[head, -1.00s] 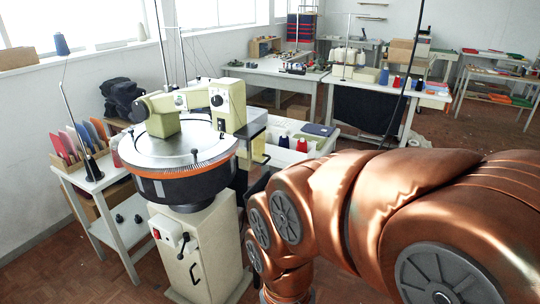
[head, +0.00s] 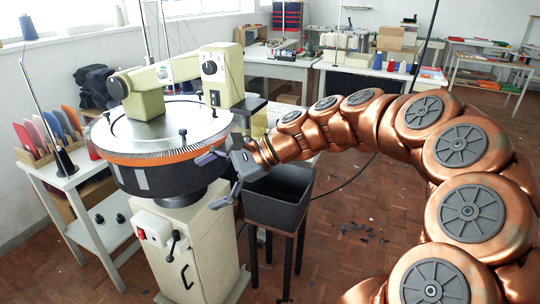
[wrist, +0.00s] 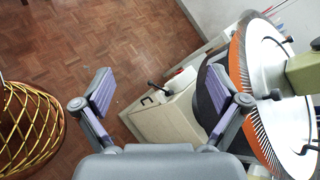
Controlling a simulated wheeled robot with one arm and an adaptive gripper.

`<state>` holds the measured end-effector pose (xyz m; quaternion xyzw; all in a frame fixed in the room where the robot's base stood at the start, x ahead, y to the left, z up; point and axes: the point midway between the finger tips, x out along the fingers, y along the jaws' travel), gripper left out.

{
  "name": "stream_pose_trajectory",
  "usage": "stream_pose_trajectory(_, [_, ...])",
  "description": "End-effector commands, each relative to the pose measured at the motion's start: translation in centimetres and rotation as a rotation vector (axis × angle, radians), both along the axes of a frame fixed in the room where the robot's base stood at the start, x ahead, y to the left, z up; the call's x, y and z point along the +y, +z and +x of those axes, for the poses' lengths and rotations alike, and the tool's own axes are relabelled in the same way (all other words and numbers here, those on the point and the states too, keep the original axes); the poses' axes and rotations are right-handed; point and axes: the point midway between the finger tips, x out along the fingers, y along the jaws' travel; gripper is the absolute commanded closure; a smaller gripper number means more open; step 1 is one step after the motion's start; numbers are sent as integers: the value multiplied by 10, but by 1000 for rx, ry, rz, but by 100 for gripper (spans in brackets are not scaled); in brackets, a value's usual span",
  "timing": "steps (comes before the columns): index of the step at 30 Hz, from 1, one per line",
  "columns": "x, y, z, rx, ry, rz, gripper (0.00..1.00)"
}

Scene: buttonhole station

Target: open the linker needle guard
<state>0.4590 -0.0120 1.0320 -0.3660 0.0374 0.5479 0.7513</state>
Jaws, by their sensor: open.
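The linker is a round machine on a cream cabinet (head: 183,250). Its steel dial plate (head: 135,133) has an orange band (head: 150,160) and a fringe of needles around the rim. Small black knobs (head: 183,133) stand on the plate. I cannot tell which part is the needle guard. My gripper (head: 215,178) is open and empty at the right side of the dial. In the wrist view my gripper (wrist: 160,92) has its right finger overlapping the dial's dark side, close to the orange band (wrist: 238,70); contact cannot be told.
A black bin (head: 277,203) on a stand is just right of the linker, below my wrist. A white side table (head: 62,178) with coloured cards stands left. Dark scraps (head: 360,230) lie on the floor. A yellow lattice basket (wrist: 28,125) shows in the wrist view.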

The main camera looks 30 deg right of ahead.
Motion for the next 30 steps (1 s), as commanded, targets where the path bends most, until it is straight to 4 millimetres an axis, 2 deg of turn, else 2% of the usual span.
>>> stream_pose_trajectory(1, [-34,-8,17,21,-110,103,3])
stream_pose_trajectory(3, [-81,-7,36,53,-254,249,3])
stream_pose_trajectory(6, [-147,-9,49,86,-420,434,3])
stream_pose_trajectory(9, [-203,-14,51,107,-546,580,3])
stream_pose_trajectory(13, [-250,-21,48,125,-645,706,3])
stream_pose_trajectory(15, [-263,-23,46,130,-671,743,3])
stream_pose_trajectory(18, [-267,-23,49,132,-684,762,3])
stream_pose_trajectory(30, [-239,-22,93,132,-680,760,3])
